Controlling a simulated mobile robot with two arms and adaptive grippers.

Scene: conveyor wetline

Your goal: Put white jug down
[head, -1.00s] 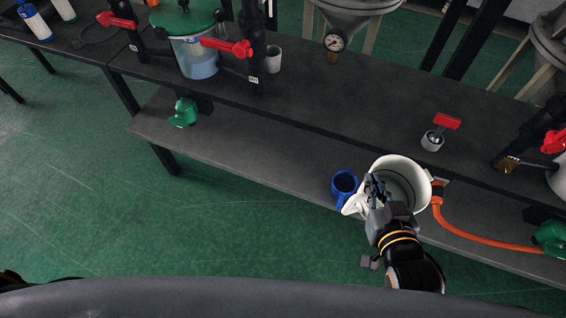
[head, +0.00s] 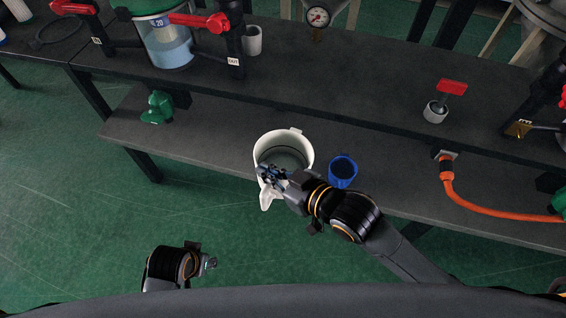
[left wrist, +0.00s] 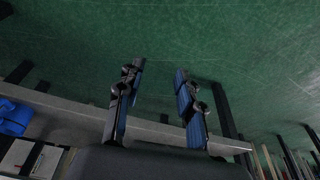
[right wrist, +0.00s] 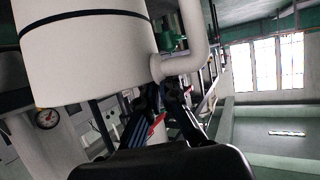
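The white jug (head: 302,165) is upright over the lower shelf, left of a blue cup (head: 343,172), with its open top facing up. My right gripper (head: 272,174) is at the jug's handle side. In the right wrist view the jug's body (right wrist: 85,60) and handle (right wrist: 197,45) are close to the fingers (right wrist: 160,105), which appear closed about the handle; the exact contact is partly hidden. I cannot tell whether the jug's base touches the shelf. My left gripper (head: 210,263) is away from the bench; in the left wrist view its fingers (left wrist: 160,100) are apart and empty.
The lower shelf (head: 215,148) is bare left of the jug. A green pump (head: 157,108) sits at its left. An orange hose (head: 475,206) runs along the right.

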